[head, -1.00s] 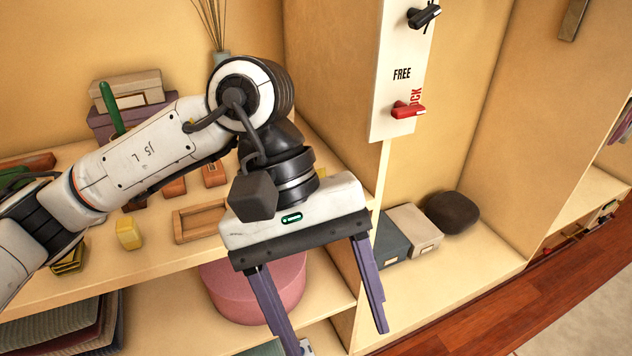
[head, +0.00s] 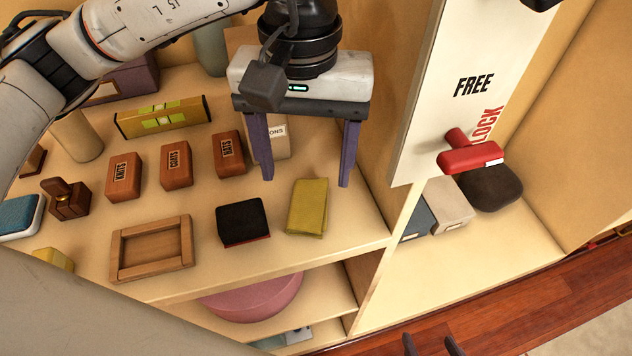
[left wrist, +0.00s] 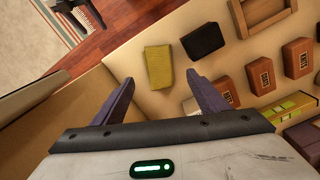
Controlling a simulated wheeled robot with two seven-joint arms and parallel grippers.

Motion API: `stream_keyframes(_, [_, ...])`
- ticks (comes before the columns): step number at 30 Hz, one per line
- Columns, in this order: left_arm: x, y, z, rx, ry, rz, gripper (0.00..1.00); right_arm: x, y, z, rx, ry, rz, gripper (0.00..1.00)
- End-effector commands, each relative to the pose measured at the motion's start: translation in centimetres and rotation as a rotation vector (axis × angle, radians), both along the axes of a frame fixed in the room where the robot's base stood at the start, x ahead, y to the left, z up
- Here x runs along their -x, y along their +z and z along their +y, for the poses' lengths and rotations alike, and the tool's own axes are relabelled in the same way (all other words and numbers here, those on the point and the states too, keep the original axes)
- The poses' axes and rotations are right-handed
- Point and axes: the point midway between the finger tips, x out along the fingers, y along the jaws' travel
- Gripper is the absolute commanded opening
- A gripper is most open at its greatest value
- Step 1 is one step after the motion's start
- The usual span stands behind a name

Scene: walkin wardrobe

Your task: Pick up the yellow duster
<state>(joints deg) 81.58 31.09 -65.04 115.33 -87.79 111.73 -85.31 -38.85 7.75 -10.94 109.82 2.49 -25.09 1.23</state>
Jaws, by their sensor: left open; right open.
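The yellow duster (head: 308,206) lies folded on the wooden shelf, near its right end, beside a black block. It also shows in the left wrist view (left wrist: 158,67), just beyond the fingertips and between their lines. My left gripper (head: 306,182) is open and empty, with its purple fingers pointing down. In the head view its fingertips are just behind the duster, one to each side; they appear apart from it. The tips of my right gripper (head: 430,345) show at the bottom edge, apart and empty, over the floor.
A black block (head: 242,222) sits left of the duster, and a wooden tray (head: 122,272) further left. Labelled brown blocks (head: 228,155) stand behind. To the right, an upright panel (head: 440,90) carries a red lever (head: 470,158). The shelf's front strip is clear by the duster.

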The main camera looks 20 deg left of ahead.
Motion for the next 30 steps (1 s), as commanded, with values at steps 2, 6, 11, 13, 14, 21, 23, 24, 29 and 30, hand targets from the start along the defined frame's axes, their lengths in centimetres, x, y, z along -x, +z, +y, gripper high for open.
stream_keyframes(2, [0.1, -1.2, 0.0, -0.001, 0.001, 0.004, 0.67, 0.7, -0.3, 0.0, 0.000, 0.000, 0.015, 0.63])
stream_keyframes(6, [0.0, -2.5, 0.0, 0.001, 0.001, 0.001, 0.67, 1.2, -0.5, 0.0, 0.000, 0.000, 0.026, 0.63])
stream_keyframes(11, [0.1, -3.9, -0.2, 0.000, 0.000, 0.004, 0.67, 1.1, 0.0, 0.0, 0.000, 0.000, 0.024, 0.63])
stream_keyframes(13, [0.1, -5.0, -0.3, -0.001, 0.000, 0.005, 0.67, 1.0, 0.5, 0.0, 0.000, -0.001, 0.022, 0.63])
stream_keyframes(14, [0.1, -5.5, -0.3, 0.000, 0.000, 0.005, 0.67, 1.0, 0.6, 0.0, 0.000, -0.001, 0.020, 0.63])
stream_keyframes(21, [0.0, -7.8, -0.3, 0.001, 0.001, 0.001, 0.67, 0.3, 1.0, 0.0, -0.001, -0.002, 0.007, 0.63])
stream_keyframes(23, [0.0, -7.8, -0.3, 0.001, 0.001, 0.000, 0.67, 0.3, 1.0, 0.0, 0.000, -0.001, 0.006, 0.63])
stream_keyframes(24, [0.0, -7.8, -0.3, 0.001, 0.001, 0.000, 0.67, 0.3, 1.0, 0.0, 0.000, -0.001, 0.006, 0.63])
stream_keyframes(29, [0.0, -7.8, -0.3, 0.001, 0.001, 0.000, 0.55, 0.3, 1.0, 0.0, 0.000, -0.001, 0.007, 0.63])
stream_keyframes(30, [0.0, -7.8, -0.3, 0.001, 0.001, 0.000, 0.49, 0.3, 1.0, 0.0, 0.000, -0.001, 0.007, 0.63])
